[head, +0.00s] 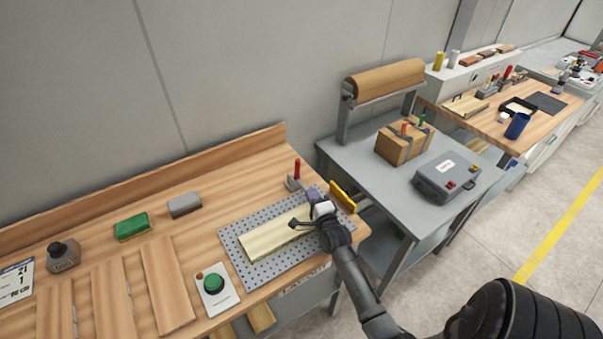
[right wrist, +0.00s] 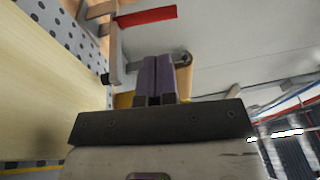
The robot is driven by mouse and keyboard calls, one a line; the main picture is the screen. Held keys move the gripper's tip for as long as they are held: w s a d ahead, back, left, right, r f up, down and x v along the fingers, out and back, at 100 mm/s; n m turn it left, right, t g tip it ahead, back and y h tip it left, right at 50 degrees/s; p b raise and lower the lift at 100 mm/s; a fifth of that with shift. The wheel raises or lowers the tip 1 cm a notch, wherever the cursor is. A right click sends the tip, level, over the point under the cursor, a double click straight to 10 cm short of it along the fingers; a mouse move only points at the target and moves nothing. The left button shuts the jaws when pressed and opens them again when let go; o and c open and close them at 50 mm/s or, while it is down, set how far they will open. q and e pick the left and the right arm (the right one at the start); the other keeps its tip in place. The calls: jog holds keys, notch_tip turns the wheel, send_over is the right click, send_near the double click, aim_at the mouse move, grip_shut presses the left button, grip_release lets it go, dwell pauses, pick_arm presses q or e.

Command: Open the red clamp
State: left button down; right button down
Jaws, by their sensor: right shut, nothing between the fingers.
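The red clamp (head: 297,170) stands at the back right of a perforated metal plate (head: 240,245), its red handle pointing up in the head view. In the right wrist view the clamp's red handle (right wrist: 147,17) lies sideways near the top, beyond the fingertips, joined to a grey metal body. My right gripper (head: 315,193) is just in front of and right of the clamp, its purple fingers (right wrist: 157,78) shut together with nothing between them. It appears apart from the handle. A pale wooden board (head: 275,235) lies on the plate. My left gripper is not in view.
A yellow-edged item (head: 342,198) sits right of my right gripper. A grey table with a paper roll (head: 385,78) and toolbox (head: 446,177) stands right.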

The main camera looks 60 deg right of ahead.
aim_at(299, 167)
jog(key=x, duration=0.8)
jog(key=shift+w+d+r, duration=0.1)
jog(key=shift+w+d, duration=0.1)
jog(key=shift+d, duration=0.05)
jog(key=shift+w+d, duration=0.4)
jog(key=shift+w, duration=0.2)
jog(key=shift+r, duration=0.15)
